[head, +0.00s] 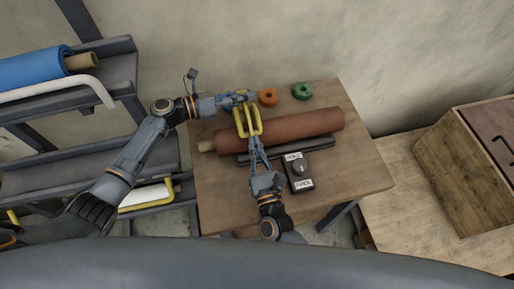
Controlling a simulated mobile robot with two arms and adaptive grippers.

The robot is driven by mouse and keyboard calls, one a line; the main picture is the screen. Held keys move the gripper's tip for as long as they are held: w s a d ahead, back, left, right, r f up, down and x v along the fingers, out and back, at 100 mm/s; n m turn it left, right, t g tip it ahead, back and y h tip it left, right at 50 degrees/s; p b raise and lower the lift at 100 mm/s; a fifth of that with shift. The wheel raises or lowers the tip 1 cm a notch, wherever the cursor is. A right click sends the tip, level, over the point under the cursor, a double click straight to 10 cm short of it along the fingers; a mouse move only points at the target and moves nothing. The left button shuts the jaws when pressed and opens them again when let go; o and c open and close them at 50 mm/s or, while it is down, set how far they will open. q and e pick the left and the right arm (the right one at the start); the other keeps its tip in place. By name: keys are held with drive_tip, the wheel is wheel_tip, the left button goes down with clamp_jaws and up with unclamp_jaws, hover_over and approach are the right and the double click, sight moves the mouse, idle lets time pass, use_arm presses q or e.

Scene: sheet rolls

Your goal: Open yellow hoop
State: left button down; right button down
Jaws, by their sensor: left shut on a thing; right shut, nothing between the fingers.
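The yellow hoop (257,119) sits around the reddish-brown sheet roll (300,126) near its left part, on the wooden table. My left gripper (240,98) comes in from the left and is shut on the hoop's upper left end. My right gripper (254,140) comes from below and is shut and empty. Its fingertips are at the hoop's lower side, over the roll; I cannot tell whether they touch the hoop.
A dark bar (318,146) and a black switch box (298,171) lie in front of the roll. Orange (268,97) and green (302,91) tape rolls are behind it. A shelf rack (120,72) holding a blue roll (35,68) stands left; a wooden crate (465,170) stands right.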

use_arm(q)
drive_tip(key=shift+w+a, duration=0.1)
drive_tip(key=shift+a, duration=0.1)
use_arm(e)
drive_tip(key=shift+w+a+r, duration=0.1)
drive_tip(key=shift+w+r, duration=0.2)
drive_tip(key=shift+r, duration=0.25)
use_arm(q)
drive_tip(key=shift+d, duration=0.15)
use_arm(e)
drive_tip(key=shift+w+r, duration=0.25)
drive_tip(key=shift+r, duration=0.1)
use_arm(q)
drive_tip(key=c, duration=1.3)
unclamp_jaws()
drive_tip(key=o, duration=0.3)
use_arm(e)
drive_tip(key=shift+a, duration=0.2)
use_arm(q)
drive_tip(key=shift+a, duration=0.3)
use_arm(e)
drive_tip(key=shift+a, duration=0.15)
use_arm(q)
drive_tip(key=shift+s, duration=0.2)
use_arm(e)
drive_tip(key=shift+s, duration=0.15)
